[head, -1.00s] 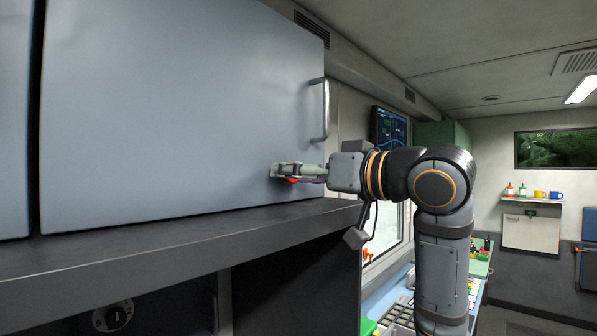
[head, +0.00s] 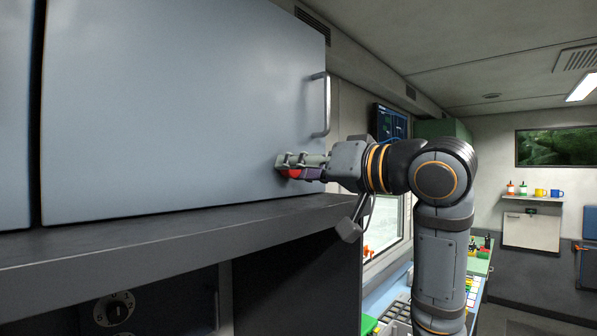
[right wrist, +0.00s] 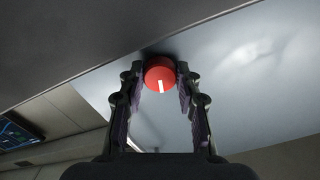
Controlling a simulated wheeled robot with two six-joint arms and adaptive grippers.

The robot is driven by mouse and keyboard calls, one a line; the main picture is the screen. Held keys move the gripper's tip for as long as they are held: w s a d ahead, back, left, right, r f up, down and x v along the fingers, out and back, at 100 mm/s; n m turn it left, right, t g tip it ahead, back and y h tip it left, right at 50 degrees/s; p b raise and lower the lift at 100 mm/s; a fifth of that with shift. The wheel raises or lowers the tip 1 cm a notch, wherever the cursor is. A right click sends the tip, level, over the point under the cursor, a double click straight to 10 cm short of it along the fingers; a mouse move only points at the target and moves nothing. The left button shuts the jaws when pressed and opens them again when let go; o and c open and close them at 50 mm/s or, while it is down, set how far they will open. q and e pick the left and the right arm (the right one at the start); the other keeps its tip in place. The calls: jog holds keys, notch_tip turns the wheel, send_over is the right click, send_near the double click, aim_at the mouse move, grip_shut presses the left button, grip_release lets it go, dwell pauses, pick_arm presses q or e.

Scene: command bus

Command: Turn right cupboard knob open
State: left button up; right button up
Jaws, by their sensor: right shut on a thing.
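The right cupboard door (head: 180,110) is a large blue-grey panel that looks closed. Its red round knob (head: 290,173) sits at the lower right of the door, partly hidden by my fingers. In the right wrist view the knob (right wrist: 160,74) shows a white pointer line, nearly upright in the picture. My right gripper (head: 292,166) is at the door, shut on the knob. In the right wrist view its fingers (right wrist: 161,92) stand on both sides of the knob. My left gripper is not in view.
A metal bar handle (head: 321,104) stands out from the door's right edge, just above my right gripper. A dark ledge (head: 180,235) runs below the door. A desk and window lie beyond my right arm.

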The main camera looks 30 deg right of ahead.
jog(key=m+b, duration=0.1)
jog(key=m, duration=0.2)
jog(key=shift+m, duration=0.4)
jog(key=m+b, duration=0.1)
jog(key=m, duration=0.2)
jog(key=shift+m+b, duration=0.3)
jog(key=m+b, duration=0.2)
jog(key=m, duration=0.2)
jog(key=shift+m+b, duration=1.1)
jog(key=shift+m, duration=0.5)
jog(key=o, duration=1.1)
jog(key=shift+o, duration=0.2)
jog(key=shift+s, duration=0.1)
